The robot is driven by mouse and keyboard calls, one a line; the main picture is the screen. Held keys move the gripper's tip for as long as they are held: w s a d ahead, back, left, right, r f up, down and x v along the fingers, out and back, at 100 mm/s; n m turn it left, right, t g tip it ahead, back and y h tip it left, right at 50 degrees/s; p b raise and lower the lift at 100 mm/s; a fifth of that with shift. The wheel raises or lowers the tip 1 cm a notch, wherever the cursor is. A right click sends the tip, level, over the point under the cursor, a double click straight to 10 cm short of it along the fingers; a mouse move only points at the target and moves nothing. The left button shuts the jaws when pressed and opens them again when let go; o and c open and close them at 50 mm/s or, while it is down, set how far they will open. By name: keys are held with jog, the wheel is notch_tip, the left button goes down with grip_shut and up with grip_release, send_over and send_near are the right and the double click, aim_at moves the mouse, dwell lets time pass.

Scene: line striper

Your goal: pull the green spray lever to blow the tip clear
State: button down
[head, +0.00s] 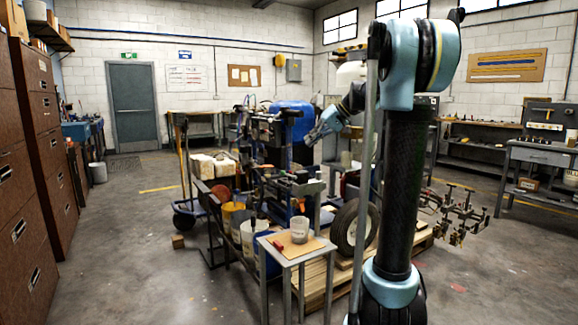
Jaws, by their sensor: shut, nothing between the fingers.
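The line striper (268,135) stands mid-room, a dark frame with a blue tank (293,118) behind it and several hoses and fittings in front. I cannot make out a green spray lever for certain; the fittings around the striper's lower front are small and cluttered. My gripper (312,138) is at the end of my arm, to the right of the striper's upper part, pointing down and left. It looks closed, with nothing seen in it. From this view I cannot tell whether it touches the striper.
A small table (291,257) with a clear cup (299,230) and a red item (278,246) stands in front. Buckets (253,238) sit left of the table. Open floor (130,235) lies to the left.

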jog(key=shift+w+r, duration=0.15)
jog(key=shift+w, duration=0.05)
send_over(289, 175)
jog(key=shift+w+f, duration=0.2)
jog(key=shift+f, duration=2.3)
jog(key=shift+w+f, duration=0.2)
jog(key=shift+f, duration=2.25)
jog(key=shift+d, duration=0.1)
